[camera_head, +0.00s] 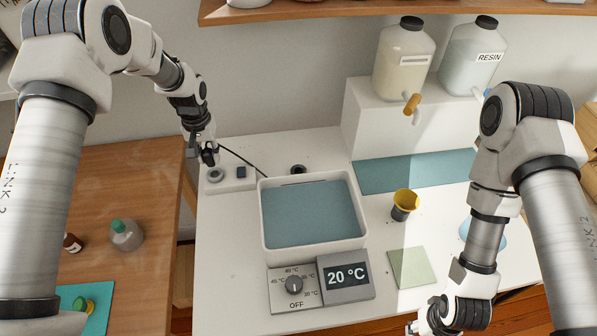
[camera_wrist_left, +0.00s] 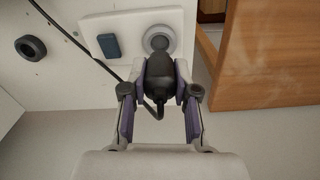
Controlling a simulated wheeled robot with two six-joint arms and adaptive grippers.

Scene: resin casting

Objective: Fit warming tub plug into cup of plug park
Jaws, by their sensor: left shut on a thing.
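My left gripper (camera_head: 208,158) is shut on the black plug (camera_wrist_left: 160,78), whose cord loops below it in the left wrist view. The plug's nose points at a grey round socket (camera_head: 216,175) on a white block (camera_head: 230,185) with a dark blue switch (camera_head: 241,172). In the left wrist view the nose overlaps the socket's ring (camera_wrist_left: 158,40); I cannot tell whether it is seated or just above. A dark ring-shaped cup (camera_head: 298,169), probably the plug park, stands empty behind the warming tub (camera_head: 262,222); it also shows in the left wrist view (camera_wrist_left: 30,48). My right gripper (camera_head: 418,327) is partly cut off.
The black cord (camera_head: 243,160) runs from the plug towards the tub. A dial box (camera_head: 294,288) and a 20 °C display (camera_head: 346,277) stand before the tub. A wooden table (camera_head: 130,190) is left.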

